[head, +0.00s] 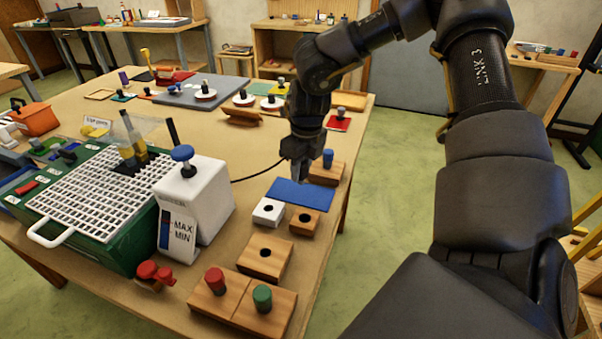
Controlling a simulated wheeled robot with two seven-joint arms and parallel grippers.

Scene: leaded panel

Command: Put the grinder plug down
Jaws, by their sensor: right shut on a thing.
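My right gripper (302,174) points down at the far edge of a blue mat (298,198) near the table's right side. It is shut on the grinder plug, which the fingers hide almost wholly. A black cord (258,176) runs from behind the grinder's white tank (208,208) up to the gripper. I cannot tell whether the plug touches the mat or hangs just above it. The grinder (98,254) is a green box with a white grid on top and stands at the left front. My left gripper is out of view.
Close to the mat are a white block with a hole (260,216), wooden blocks with holes (280,254) and a wooden block with a blue peg (328,158). Red and green knobs on wooden blocks (207,306) stand at the front. Clear tabletop (245,145) lies behind the tank.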

